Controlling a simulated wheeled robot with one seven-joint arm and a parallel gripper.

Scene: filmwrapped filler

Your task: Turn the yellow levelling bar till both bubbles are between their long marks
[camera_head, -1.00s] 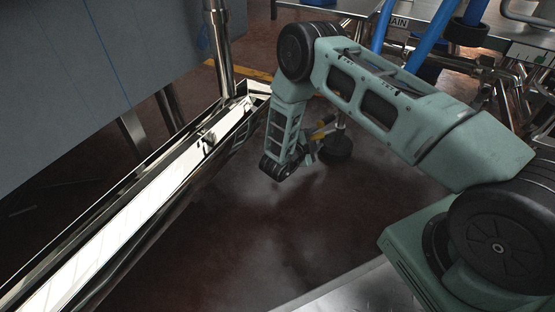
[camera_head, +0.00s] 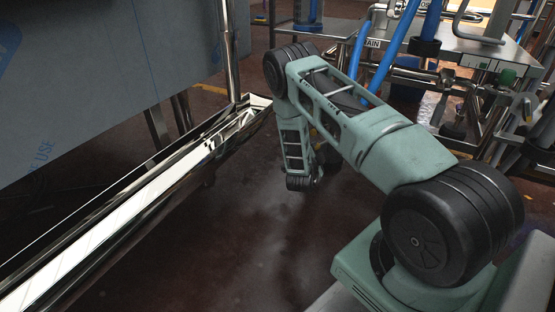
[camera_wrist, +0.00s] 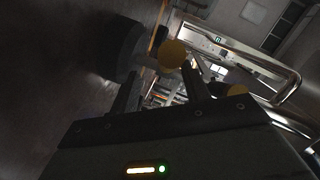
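In the wrist view, a yellow round end (camera_wrist: 172,54) shows at the tip of the right finger, and another yellow piece (camera_wrist: 237,90) shows to the right of that finger. They look like parts of the yellow levelling bar; its middle is hidden behind the finger. My gripper (camera_wrist: 160,70) has its two dark fingers apart, with no clear grip on anything. A dark round foot (camera_wrist: 112,48) lies beyond the left finger. In the head view my arm hides the gripper and nearly all of the bar. I cannot make out bubbles or long marks.
A long shiny metal trough (camera_head: 130,205) runs along the left, below a film-covered grey panel (camera_head: 110,80). A metal table with pipes and blue hoses (camera_head: 375,75) stands at the back right. Dark, wet-looking floor (camera_head: 225,235) lies open in the middle.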

